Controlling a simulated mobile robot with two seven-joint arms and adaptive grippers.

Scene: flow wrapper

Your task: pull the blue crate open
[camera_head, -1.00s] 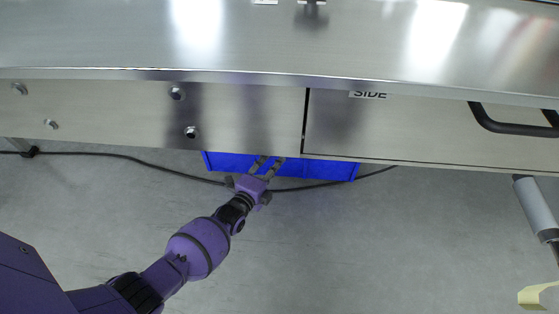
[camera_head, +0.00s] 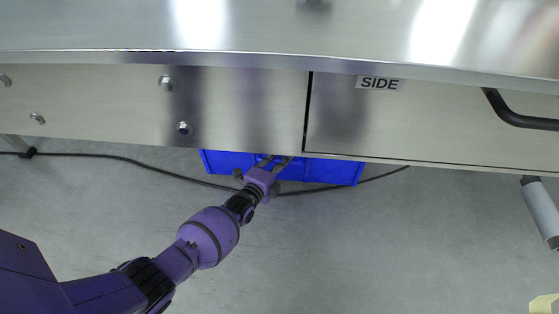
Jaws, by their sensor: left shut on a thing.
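The blue crate (camera_head: 325,171) shows as a narrow blue strip below the lower edge of the steel machine; most of it is hidden under the machine. My left gripper (camera_head: 273,162), on the purple arm, reaches the middle of the crate's front from below in the picture. Its fingers are shut on the crate's front edge; their tips lie partly in the shade of the machine's panel. My right gripper is not in view.
The steel machine's front panel (camera_head: 100,100) overhangs the crate, with a door marked SIDE and a black handle (camera_head: 518,112) at the right. A grey cylinder (camera_head: 540,212) stands at the right. The grey floor in front is clear.

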